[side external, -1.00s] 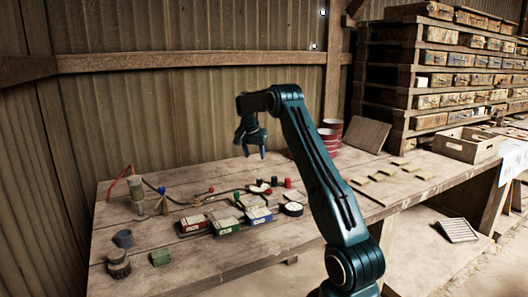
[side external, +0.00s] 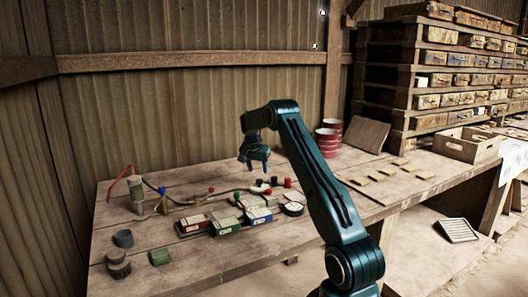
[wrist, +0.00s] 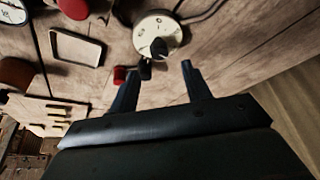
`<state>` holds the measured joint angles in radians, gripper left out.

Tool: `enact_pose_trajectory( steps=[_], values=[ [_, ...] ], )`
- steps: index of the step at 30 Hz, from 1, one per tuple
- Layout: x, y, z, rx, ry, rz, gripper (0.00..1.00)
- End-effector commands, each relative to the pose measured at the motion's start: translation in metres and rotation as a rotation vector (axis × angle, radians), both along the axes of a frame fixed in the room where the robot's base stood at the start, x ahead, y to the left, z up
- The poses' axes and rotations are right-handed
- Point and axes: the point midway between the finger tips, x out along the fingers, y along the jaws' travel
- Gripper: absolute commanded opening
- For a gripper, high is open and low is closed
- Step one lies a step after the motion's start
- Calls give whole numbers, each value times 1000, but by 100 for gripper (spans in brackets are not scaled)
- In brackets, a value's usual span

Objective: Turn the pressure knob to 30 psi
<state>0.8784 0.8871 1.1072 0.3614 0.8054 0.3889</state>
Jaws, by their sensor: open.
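In the wrist view a round cream-coloured body (wrist: 172,29) carries a black knob (wrist: 159,48), which looks like the pressure knob. Its pointer and any psi marks are too small to read. My gripper (wrist: 160,68) is open and empty, its two fingers apart just below the knob in that picture and not around it. In the side view my gripper (side external: 256,164) hangs above the back of the bench, over the small parts. A white-faced dial gauge (wrist: 8,9) is cut off at the top left corner of the wrist view; its reading cannot be made out.
A small red part (wrist: 120,73) and a black part (wrist: 145,70) lie close to my fingers. A shallow cream tray (wrist: 76,47) lies to the left. Coloured boxes (side external: 227,226) stand in front on the bench, and red-rimmed tins (side external: 327,140) stand behind to the right.

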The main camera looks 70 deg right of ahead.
Motion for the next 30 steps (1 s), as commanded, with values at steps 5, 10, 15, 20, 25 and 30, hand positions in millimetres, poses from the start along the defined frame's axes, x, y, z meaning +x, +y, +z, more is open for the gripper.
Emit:
enact_pose_trajectory(
  steps=[5,10,15,20,25,30],
  values=[
    [0,-10,-27,2,1,1,48],
    [0,-18,-44,2,1,1,48],
    [0,-22,-54,0,0,0,48],
    [0,-23,-56,0,-1,0,48],
    [0,-23,-56,0,-1,0,48],
    [0,-23,-56,0,-1,0,23]
  ],
)
